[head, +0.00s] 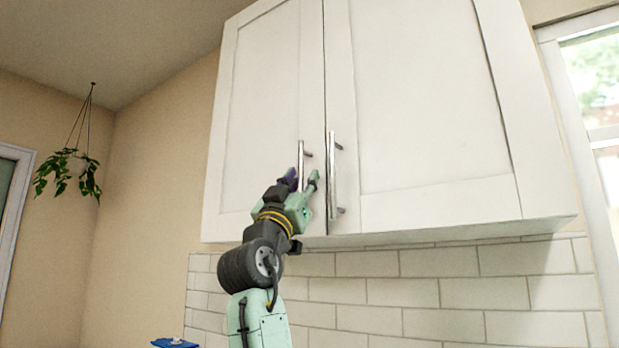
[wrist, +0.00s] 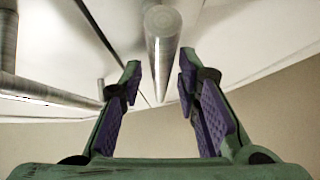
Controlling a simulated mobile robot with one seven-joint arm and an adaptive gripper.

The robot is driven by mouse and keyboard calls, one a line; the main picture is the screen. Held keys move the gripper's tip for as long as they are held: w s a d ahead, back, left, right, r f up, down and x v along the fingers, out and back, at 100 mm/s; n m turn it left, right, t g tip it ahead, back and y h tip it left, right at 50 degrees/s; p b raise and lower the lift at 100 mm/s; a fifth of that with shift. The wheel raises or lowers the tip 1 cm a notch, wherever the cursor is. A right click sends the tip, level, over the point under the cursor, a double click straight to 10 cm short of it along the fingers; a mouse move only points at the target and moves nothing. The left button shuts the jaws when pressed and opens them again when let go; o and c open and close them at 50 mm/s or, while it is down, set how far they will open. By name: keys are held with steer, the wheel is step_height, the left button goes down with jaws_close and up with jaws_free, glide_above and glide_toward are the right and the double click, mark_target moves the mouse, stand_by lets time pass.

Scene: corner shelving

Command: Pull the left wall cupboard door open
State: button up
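The white wall cupboard has a left door (head: 265,105) and a right door (head: 425,90), both shut. The left door's vertical bar handle (head: 301,160) is silver and stands near the door's lower right edge. My gripper (head: 302,179) is open at the lower part of this handle. In the wrist view the handle (wrist: 161,50) runs between the two open fingers of my gripper (wrist: 160,85), apart from the purple pads. The handle's lower end in the head view is hidden by the gripper.
The right door's handle (head: 333,175) stands close to the right of my gripper; it also shows at left in the wrist view (wrist: 50,92). White tiles (head: 435,292) lie below the cupboard. A hanging plant (head: 70,170) is far left. A window is at right.

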steer(key=shift+s+a+r, duration=0.1)
steer(key=shift+r, duration=0.05)
steer(key=shift+c, duration=0.5)
jaws_close()
stand_by(0.4)
